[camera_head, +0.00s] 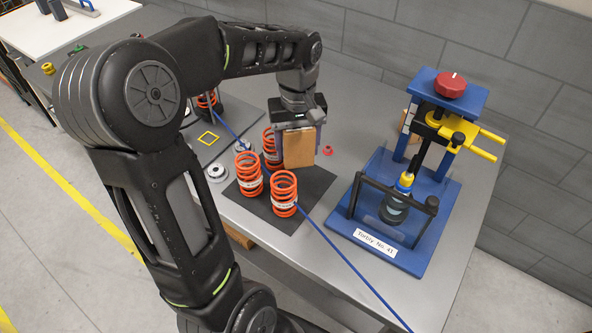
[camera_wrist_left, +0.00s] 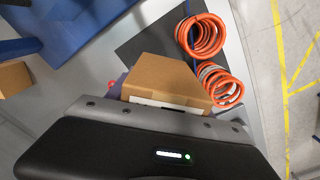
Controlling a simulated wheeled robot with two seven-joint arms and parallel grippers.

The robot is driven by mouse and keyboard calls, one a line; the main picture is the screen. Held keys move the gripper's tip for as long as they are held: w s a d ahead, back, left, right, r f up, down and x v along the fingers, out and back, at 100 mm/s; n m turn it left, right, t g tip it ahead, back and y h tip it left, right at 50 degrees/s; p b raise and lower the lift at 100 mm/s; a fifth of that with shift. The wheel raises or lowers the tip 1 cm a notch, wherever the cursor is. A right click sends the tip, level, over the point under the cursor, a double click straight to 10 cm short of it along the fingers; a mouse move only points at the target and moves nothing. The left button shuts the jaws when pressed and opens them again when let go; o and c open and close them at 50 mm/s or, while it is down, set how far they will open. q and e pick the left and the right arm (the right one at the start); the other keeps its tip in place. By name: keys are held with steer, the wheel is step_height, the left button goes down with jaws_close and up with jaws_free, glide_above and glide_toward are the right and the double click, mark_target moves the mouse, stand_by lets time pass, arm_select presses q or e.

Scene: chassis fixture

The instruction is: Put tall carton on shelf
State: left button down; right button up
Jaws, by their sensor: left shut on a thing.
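The tall carton (camera_head: 299,148) is a plain brown box, upright above the grey table. My left gripper (camera_head: 297,120) is shut on its upper part from above. The carton hangs beside the orange springs, and I cannot tell whether its bottom touches the table. In the left wrist view the carton (camera_wrist_left: 168,78) shows beyond the gripper body, with a white strip along its near edge. The fingertips are mostly hidden. I cannot make out a shelf clearly in either view. My right gripper is in neither view.
Several orange springs (camera_head: 284,194) stand on a dark mat (camera_head: 262,215) close to the carton. A blue press fixture (camera_head: 440,225) stands to the right, with another brown box (camera_head: 409,129) behind it. A blue rod (camera_head: 350,263) crosses the table (camera_head: 375,101).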

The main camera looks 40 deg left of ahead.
mark_target(297, 136)
arm_select(q)
step_height(297, 136, down, 4)
steer(key=shift+f, duration=0.2)
steer(key=shift+f+p, duration=0.35)
steer(key=shift+f, duration=1.9)
steer(key=shift+f, duration=0.15)
steer(key=shift+c, duration=2)
jaws_free()
step_height(297, 136, up, 12)
steer(key=shift+r+b, duration=0.2)
steer(key=shift+b, duration=0.35)
